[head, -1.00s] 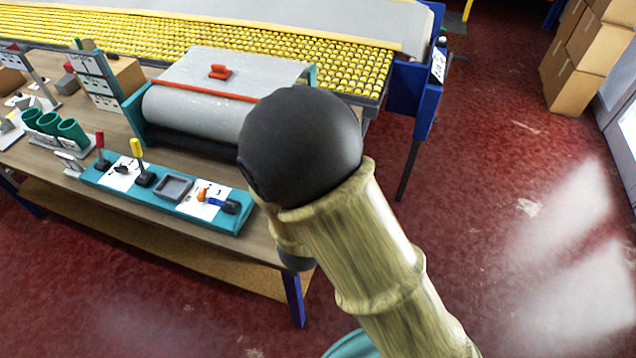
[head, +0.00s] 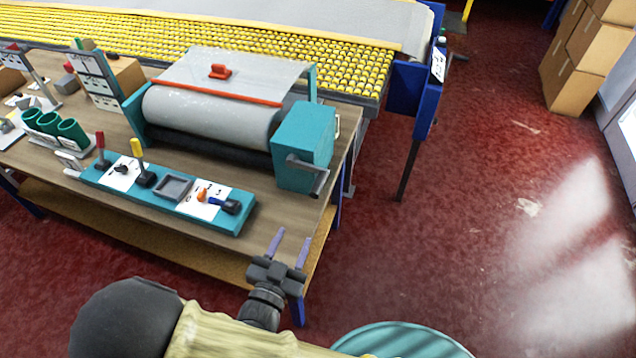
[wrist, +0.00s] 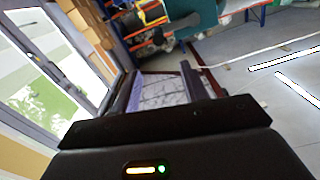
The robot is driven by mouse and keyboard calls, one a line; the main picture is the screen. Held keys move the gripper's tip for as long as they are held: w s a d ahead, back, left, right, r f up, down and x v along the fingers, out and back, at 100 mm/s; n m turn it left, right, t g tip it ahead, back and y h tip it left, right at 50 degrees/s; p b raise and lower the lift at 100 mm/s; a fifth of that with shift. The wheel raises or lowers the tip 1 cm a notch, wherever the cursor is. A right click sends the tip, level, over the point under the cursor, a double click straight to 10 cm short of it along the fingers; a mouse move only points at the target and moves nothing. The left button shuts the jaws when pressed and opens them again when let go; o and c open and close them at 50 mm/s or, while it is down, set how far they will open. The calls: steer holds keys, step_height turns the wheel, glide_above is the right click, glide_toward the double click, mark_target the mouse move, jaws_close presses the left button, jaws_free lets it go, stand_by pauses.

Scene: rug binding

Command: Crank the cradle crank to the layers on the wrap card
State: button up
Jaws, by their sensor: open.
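The cradle crank (head: 306,164) is a grey arm with a handle on the front of a teal box (head: 304,135), at the right end of the grey roll (head: 210,117). My gripper (head: 289,247) is in front of the table's right corner, below the crank in the head view and apart from it. Its two lavender fingers are spread and empty. They also show in the wrist view (wrist: 163,92), with no crank between them. A board with white cards (head: 97,82) stands left of the roll; I cannot read which is the wrap card.
A teal control panel (head: 162,205) with levers and a small tray lies along the table's front edge. Green cups (head: 55,125) stand farther left. A yellow roller bed (head: 330,60) runs behind. Boxes (head: 575,60) are stacked at the far right; the red floor between is clear.

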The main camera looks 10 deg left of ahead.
mark_target(323, 172)
steer(key=w+p, duration=0.1)
steer(key=w, duration=0.4)
steer(key=w+d+p, duration=0.1)
steer(key=w, duration=0.5)
steer(key=w+p, duration=0.1)
steer(key=w, duration=0.5)
steer(key=shift+w+d, duration=0.15)
steer(key=shift+w, duration=0.05)
steer(key=shift+c, duration=0.2)
jaws_close()
